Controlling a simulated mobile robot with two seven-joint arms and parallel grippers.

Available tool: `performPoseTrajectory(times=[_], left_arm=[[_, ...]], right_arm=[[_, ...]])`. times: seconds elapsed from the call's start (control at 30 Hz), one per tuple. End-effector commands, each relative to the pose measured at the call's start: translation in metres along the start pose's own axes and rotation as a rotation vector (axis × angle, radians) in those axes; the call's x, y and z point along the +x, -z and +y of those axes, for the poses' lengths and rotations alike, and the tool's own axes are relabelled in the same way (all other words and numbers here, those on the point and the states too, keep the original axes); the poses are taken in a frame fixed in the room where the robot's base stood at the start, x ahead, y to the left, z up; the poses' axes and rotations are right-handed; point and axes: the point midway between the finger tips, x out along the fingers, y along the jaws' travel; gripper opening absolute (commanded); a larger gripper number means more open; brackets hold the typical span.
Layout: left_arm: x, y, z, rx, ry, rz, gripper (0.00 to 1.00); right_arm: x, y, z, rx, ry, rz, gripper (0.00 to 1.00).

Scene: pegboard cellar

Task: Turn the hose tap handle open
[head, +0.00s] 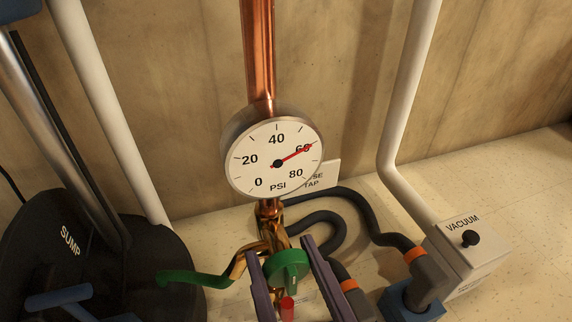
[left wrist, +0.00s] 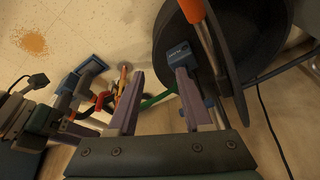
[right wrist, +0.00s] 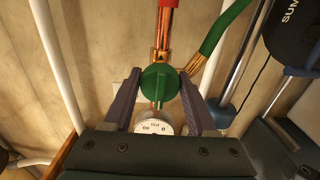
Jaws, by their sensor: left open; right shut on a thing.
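The green tap handle (head: 289,268) sits on the brass tap body (head: 268,237) under the pressure gauge in the head view. My right gripper (head: 285,262) has its purple fingers on either side of the handle and is shut on it. The right wrist view shows the handle (right wrist: 160,83) between the fingers, covering part of the tap behind it. A green hose (head: 190,278) runs left from the tap. My left gripper (left wrist: 160,75) is open in its wrist view, with nothing between its fingers.
The gauge (head: 273,157) needle points near 60. The dark sump unit (head: 60,270) stands at left, the vacuum box (head: 468,248) at right. Dark hoses (head: 365,212) curve behind the tap. A red part (head: 288,309) lies below the handle. Pale floor (head: 530,190) is clear at far right.

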Motion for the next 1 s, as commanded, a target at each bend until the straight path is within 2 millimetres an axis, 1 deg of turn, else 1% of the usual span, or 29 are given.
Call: performPoseTrajectory(times=[0.03, 0.07, 0.4, 0.73, 0.87, 1.0], left_arm=[[0.0001, -0.0002, -0.0003, 0.001, 0.001, -0.001, 0.50], [0.0001, -0.0002, -0.0003, 0.001, 0.001, -0.001, 0.50], [0.0002, -0.0003, -0.0003, 0.001, 0.001, -0.001, 0.50], [-0.0007, 0.0003, 0.0010, -0.004, -0.003, 0.000, 0.50], [-0.0017, 0.0008, 0.0019, -0.008, -0.006, 0.000, 0.50], [-0.0029, 0.0013, 0.0022, -0.009, -0.007, 0.001, 0.50]], right_arm=[[0.0002, 0.0001, 0.0000, 0.000, 0.000, 0.000, 0.44], [0.0002, 0.0001, 0.0000, 0.000, 0.000, 0.000, 0.41], [0.0001, 0.0000, 0.0000, 0.000, 0.000, 0.000, 0.02], [0.0001, 0.0002, 0.0000, 0.045, 0.000, 0.000, 0.01], [0.0001, 0.0001, 0.0000, 0.112, 0.000, -0.001, 0.01], [0.0002, 0.0002, 0.0000, 0.217, 0.000, -0.001, 0.01]])
